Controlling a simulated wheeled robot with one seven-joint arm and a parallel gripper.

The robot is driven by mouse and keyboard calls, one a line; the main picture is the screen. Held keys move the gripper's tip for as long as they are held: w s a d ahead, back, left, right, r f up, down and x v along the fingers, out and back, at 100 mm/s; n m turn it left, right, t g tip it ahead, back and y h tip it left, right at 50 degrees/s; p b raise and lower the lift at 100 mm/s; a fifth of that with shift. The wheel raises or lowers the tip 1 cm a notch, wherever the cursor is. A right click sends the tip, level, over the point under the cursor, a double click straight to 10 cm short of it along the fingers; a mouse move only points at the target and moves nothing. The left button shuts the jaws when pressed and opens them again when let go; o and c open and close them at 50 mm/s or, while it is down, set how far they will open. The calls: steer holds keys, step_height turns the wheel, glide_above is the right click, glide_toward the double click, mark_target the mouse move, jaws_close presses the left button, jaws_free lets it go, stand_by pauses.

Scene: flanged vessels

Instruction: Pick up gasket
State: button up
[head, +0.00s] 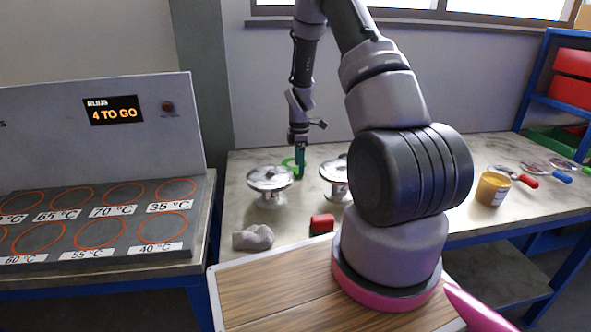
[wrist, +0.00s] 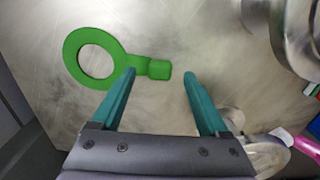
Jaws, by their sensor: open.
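The gasket is a flat green ring with a tab handle and lies on the metal table; in the wrist view (wrist: 73,42) its ring is at the upper left and its tab reaches between my fingertips. In the head view the green gasket (head: 289,162) shows partly behind the left flanged vessel. My gripper (wrist: 160,75) has two teal fingers, open and on either side of the tab's end, with nothing held. In the head view my gripper (head: 300,172) points down at the gasket. I cannot tell how high the fingertips are above the table.
Shiny flanged vessels stand close by, one at left (head: 269,181) and one at right (head: 334,170), partly behind my arm. A grey rag (head: 253,237), a red object (head: 321,224) and a yellow jar (head: 492,189) are on the table. A panel with heated spots (head: 100,215) stands left.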

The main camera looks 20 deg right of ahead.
step_height(320, 180, down, 2)
steer(key=shift+f, duration=0.25)
jaws_close()
steer(key=shift+r, duration=0.1)
